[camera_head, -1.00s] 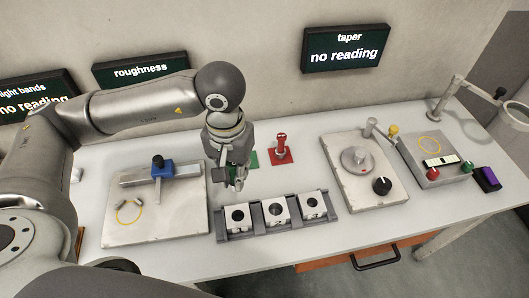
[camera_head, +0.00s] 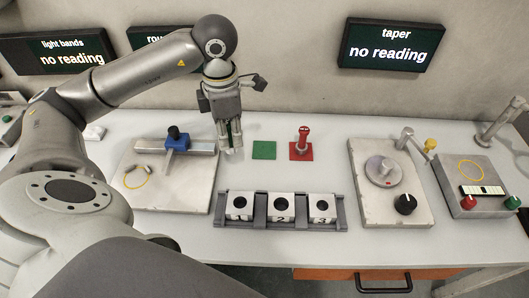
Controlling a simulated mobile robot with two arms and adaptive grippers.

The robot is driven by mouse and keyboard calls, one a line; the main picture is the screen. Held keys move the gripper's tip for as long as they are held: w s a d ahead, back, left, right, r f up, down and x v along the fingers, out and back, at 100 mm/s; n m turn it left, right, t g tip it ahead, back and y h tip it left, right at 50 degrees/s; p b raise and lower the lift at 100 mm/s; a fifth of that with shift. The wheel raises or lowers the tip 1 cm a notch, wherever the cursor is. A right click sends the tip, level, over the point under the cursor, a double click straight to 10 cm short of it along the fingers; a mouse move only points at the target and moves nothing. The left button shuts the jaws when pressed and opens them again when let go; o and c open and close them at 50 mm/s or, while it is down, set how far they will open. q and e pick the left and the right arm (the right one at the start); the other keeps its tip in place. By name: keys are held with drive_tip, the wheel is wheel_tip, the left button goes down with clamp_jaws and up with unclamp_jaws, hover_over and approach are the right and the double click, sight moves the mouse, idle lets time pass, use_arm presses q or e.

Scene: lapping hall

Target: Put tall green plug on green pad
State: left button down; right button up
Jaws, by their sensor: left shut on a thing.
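My left gripper (camera_head: 231,149) points down over the table, just left of the green pad (camera_head: 264,150). It is shut on the tall green plug (camera_head: 230,131), a green strip of which shows between the fingers. The fingers hide most of the plug, and I cannot tell whether its lower end touches the table. The green pad is a flat square, bare and fully in view. My right gripper is not in view.
A red plug (camera_head: 303,139) stands on a red pad (camera_head: 301,155) right of the green pad. A rack (camera_head: 256,224) with three numbered blocks lies in front. A stone plate with a blue clamp (camera_head: 175,144) is left, a plate with a dial (camera_head: 389,211) right.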

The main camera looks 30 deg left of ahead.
use_arm(q)
drive_tip(key=w+f+n+p, duration=0.1)
drive_tip(key=w+f+n, duration=0.1)
drive_tip(key=w+f, duration=0.1)
drive_tip(key=w+f+n+p, duration=0.1)
drive_tip(key=w+f, duration=0.2)
drive_tip(key=w, duration=0.2)
drive_tip(key=w+f+n+p, duration=0.1)
drive_tip(key=w+f+n, duration=0.1)
drive_tip(key=w, duration=0.2)
drive_tip(key=shift+w+f+n, duration=0.3)
drive_tip(key=shift+f, duration=0.1)
drive_tip(key=shift+w+d+f, duration=0.2)
drive_tip(key=shift+w+f, duration=0.2)
drive_tip(key=shift+f, duration=0.2)
wheel_tip(320, 180, down, 2)
drive_tip(key=shift+f+p, duration=0.2)
drive_tip(key=shift+p, duration=0.5)
drive_tip(key=shift+f, duration=0.3)
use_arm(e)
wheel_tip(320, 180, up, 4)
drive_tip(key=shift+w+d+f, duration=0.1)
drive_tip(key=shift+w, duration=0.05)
use_arm(q)
drive_tip(key=shift+f, duration=0.1)
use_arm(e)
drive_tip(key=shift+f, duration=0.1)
